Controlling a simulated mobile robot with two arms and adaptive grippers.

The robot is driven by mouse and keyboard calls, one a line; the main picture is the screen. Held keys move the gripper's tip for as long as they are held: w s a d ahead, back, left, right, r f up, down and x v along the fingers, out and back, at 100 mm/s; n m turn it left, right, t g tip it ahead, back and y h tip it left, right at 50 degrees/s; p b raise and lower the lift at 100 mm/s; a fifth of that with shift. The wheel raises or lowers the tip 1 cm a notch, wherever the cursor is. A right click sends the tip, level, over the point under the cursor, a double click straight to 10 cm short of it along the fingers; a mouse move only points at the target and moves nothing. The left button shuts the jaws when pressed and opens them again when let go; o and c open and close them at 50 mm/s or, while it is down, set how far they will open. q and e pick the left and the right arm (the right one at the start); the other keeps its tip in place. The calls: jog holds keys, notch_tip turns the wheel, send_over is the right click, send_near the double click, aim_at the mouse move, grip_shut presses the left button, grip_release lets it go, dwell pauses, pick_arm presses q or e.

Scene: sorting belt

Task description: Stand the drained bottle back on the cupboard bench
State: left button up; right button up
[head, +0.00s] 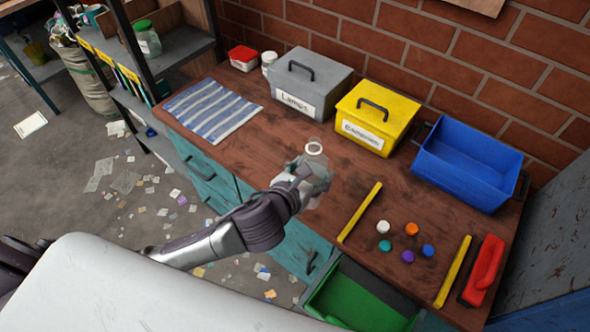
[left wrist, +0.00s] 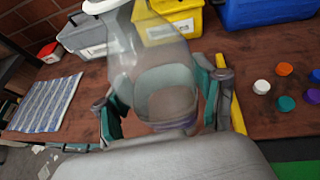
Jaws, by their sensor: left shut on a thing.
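A clear, empty-looking bottle (left wrist: 155,65) with a white ring at its mouth is between the fingers of my left gripper (left wrist: 170,105). In the head view the bottle (head: 314,150) is upright or nearly so, over the wooden top of the cupboard bench (head: 290,130). My left gripper (head: 312,182) is shut on its body, and the fingers hide part of it. I cannot tell whether the bottle's base touches the bench top. My right gripper is not in view.
A grey lidded box (head: 310,88), a yellow lidded box (head: 375,115) and a blue bin (head: 465,165) stand along the wall. A striped cloth (head: 213,108) lies left. Several caps (head: 411,229) lie between two yellow strips (head: 360,212). A green drawer (head: 355,300) is open in front.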

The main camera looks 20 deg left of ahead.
pick_arm(q)
jog(key=w+d+r+m+h+b, duration=0.1)
jog(key=w+d+r, duration=0.1)
jog(key=w, duration=0.3)
jog(key=w+d+r+m+h, duration=0.1)
jog(key=w+d+r, duration=0.15)
jog(key=w, duration=0.25)
jog(key=a+f+p, duration=0.2)
jog(key=a+f, duration=0.9)
jog(key=shift+w+a+f+g, duration=0.15)
jog(key=shift+w+f+g, duration=0.15)
jog(key=shift+w, duration=0.15)
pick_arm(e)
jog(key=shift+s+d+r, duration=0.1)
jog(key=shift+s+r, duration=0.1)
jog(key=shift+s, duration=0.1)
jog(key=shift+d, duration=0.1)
pick_arm(q)
jog(key=o, duration=1.3)
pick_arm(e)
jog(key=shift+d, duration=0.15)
